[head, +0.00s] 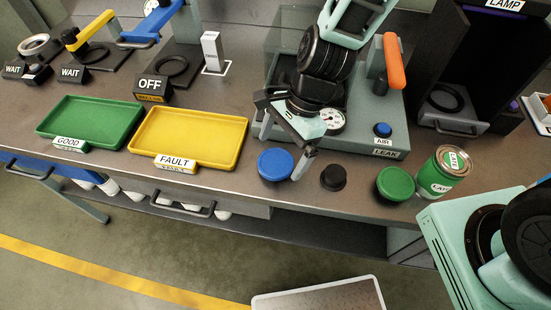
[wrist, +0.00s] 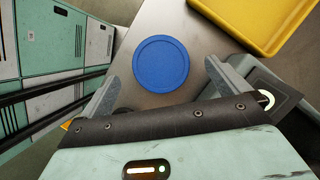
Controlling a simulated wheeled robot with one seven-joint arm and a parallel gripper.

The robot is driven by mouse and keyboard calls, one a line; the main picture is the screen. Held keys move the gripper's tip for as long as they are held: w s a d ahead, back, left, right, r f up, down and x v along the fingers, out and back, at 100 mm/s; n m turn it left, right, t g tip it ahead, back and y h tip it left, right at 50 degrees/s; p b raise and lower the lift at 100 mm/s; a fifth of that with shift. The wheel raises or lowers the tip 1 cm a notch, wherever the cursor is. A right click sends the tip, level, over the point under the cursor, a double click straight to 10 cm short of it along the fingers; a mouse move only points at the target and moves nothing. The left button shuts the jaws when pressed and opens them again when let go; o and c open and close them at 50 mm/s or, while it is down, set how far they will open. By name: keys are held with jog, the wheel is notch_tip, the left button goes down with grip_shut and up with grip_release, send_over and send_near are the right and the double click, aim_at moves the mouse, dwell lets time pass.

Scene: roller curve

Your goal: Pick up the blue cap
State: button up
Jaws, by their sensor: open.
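The blue cap (head: 275,164) is a round disc lying flat near the front edge of the workbench, right of the yellow tray. In the wrist view the blue cap (wrist: 161,64) lies beyond and between my two fingers, with bare bench around it. My gripper (head: 284,157) is open and empty, tilted downward close to the cap. In the wrist view my gripper (wrist: 160,80) shows its fingers spread wider than the cap. I cannot tell the exact height of the fingertips above the bench.
A black cap (head: 333,177), a green cap (head: 395,184) and a green-labelled can (head: 443,172) stand to the right along the front edge. The yellow FAULT tray (head: 188,137) and green GOOD tray (head: 90,122) lie left. The AIR/LEAK station (head: 378,139) stands behind my gripper.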

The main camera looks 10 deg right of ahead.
jog(key=shift+x, duration=0.95)
jog(key=c, duration=1)
jog(key=shift+c, duration=0.2)
